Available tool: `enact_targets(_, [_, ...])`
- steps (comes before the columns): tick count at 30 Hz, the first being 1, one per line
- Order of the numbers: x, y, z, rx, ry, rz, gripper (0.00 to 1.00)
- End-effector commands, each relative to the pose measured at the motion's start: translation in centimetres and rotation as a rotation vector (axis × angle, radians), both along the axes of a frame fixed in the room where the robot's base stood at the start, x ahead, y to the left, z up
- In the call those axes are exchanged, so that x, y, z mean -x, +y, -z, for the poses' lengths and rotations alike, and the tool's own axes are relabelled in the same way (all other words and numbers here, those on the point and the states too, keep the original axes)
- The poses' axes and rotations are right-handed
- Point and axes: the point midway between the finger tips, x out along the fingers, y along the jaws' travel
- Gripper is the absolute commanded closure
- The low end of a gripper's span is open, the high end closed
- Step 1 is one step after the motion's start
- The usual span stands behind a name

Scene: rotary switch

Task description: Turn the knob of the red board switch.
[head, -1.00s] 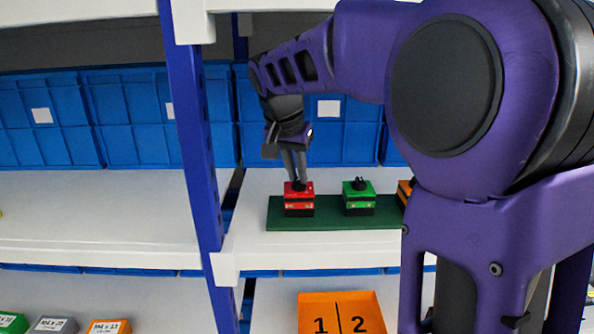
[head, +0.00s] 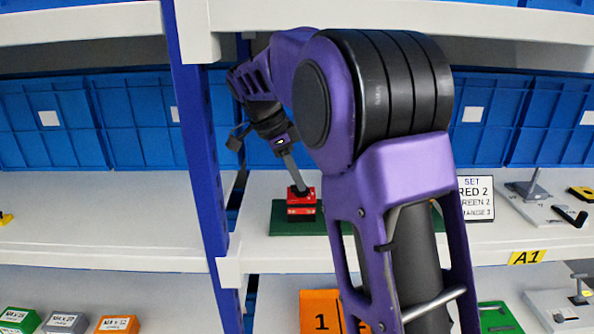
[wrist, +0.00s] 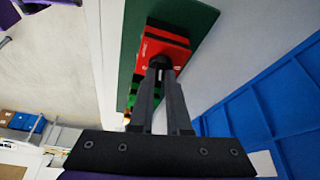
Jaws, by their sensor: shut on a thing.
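The red switch (head: 301,209) is a small red and black box at the left end of a dark green board (head: 284,222) on the shelf. My gripper (head: 298,190) reaches down to its top from the upper left, fingers tilted. In the wrist view, my gripper (wrist: 161,66) is shut on the black knob (wrist: 160,62) of the red switch (wrist: 176,46). The fingertips hide most of the knob, so its pointing direction cannot be told.
A sign (head: 477,198) right of my arm reads RED 2, with further lines partly hidden. Blue bins (head: 50,145) stand behind the shelf. A blue upright post (head: 196,140) is left of the board.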

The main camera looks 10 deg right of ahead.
Motion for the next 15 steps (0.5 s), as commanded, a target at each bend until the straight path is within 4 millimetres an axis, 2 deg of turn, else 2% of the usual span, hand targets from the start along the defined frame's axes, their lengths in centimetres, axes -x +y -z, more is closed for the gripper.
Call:
enact_targets(6, [-0.21, -0.01, -0.23, 0.000, -0.002, 0.129, 1.00])
enact_targets(15, [-0.25, -0.08, -0.10, 0.000, -0.001, 0.216, 1.00])
